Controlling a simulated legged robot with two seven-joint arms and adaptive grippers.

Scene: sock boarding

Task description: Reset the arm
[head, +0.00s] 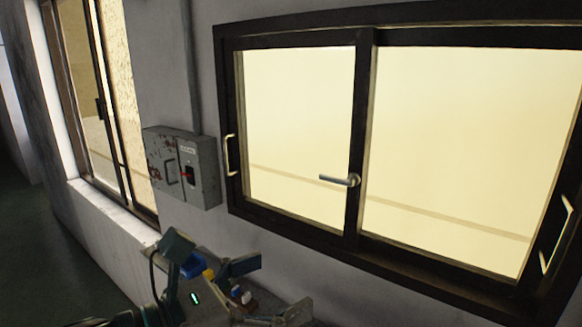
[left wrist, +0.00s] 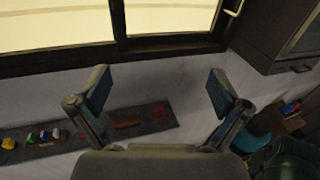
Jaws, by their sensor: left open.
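My left gripper (head: 283,284) comes in at the bottom of the head view, in front of the pale wall below the window. Its two fingers are spread apart and nothing is held between them. In the left wrist view the same gripper (left wrist: 158,80) shows both fingers wide apart, with wall and a dark strip beyond them. My right gripper is in neither view.
A dark-framed window (head: 365,120) with a lever handle (head: 340,180) fills the right. A grey wall box (head: 183,168) hangs left of it. Below, a dark ledge (left wrist: 90,130) carries small coloured items (left wrist: 45,137). A dark cabinet (left wrist: 275,35) stands right.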

